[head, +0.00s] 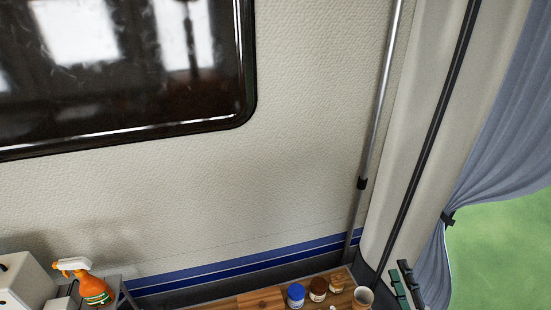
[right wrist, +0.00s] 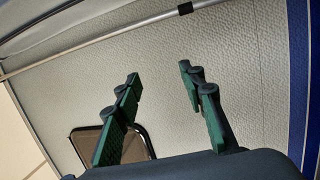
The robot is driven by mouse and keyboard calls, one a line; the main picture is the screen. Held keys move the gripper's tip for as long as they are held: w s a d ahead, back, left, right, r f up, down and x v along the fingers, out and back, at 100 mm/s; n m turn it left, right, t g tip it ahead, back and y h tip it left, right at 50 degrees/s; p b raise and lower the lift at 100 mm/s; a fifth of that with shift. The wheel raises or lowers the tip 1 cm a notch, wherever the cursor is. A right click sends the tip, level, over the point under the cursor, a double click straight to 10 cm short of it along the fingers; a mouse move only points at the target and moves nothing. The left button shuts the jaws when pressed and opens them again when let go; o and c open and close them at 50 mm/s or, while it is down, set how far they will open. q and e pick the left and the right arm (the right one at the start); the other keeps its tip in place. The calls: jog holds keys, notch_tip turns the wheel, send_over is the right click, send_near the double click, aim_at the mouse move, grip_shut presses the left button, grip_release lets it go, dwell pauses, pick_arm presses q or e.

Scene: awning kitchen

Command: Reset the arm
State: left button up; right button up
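My right gripper (head: 399,268) shows at the lower right of the head view, beside the right end of the wooden surface. In the right wrist view, the two green and black fingers of my right gripper (right wrist: 160,77) stand well apart with nothing between them. It is open and empty, and the textured caravan wall is behind it. My left gripper is in neither view.
A wooden surface (head: 222,304) along the bottom of the head view holds a blue-lidded jar (head: 296,295), a brown jar (head: 318,289) and a cup (head: 362,297). An orange spray bottle (head: 95,289) stands at left. A thin pole (head: 384,90) rises near the gathered curtain (head: 490,130).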

jog(key=s+d+f+m+g+h, duration=0.2)
jog(key=d+f+m+g+h, duration=0.2)
jog(key=d+f+m+h, duration=0.45)
jog(key=s+d+f+m+g+y, duration=0.1)
jog(key=s+d+f+m+g, duration=0.15)
jog(key=f, duration=0.25)
jog(key=s+d+f+m+g, duration=0.1)
jog(key=s+f+m+g, duration=0.15)
jog(key=f+m, duration=0.2)
jog(key=s+a+f+m+g+y, duration=0.1)
jog(key=s+a+f+g+y, duration=0.25)
jog(key=s+a+f, duration=0.35)
jog(key=s+a+f+m+g+y, duration=0.2)
jog(key=s+a+f+g, duration=0.2)
jog(key=s+f, duration=0.4)
notch_tip(320, 180, down, 39)
jog(key=s+a+g+b, duration=0.1)
jog(key=b, duration=0.6)
jog(key=s+f+n+g+b, duration=0.1)
jog(key=s+f+b, duration=0.4)
jog(key=s+f, duration=1.4)
notch_tip(320, 180, down, 3)
jog(key=shift+s+f+b, duration=0.2)
jog(key=shift+s+b, duration=0.05)
jog(key=shift+b, duration=0.15)
jog(key=shift+n+g, duration=0.25)
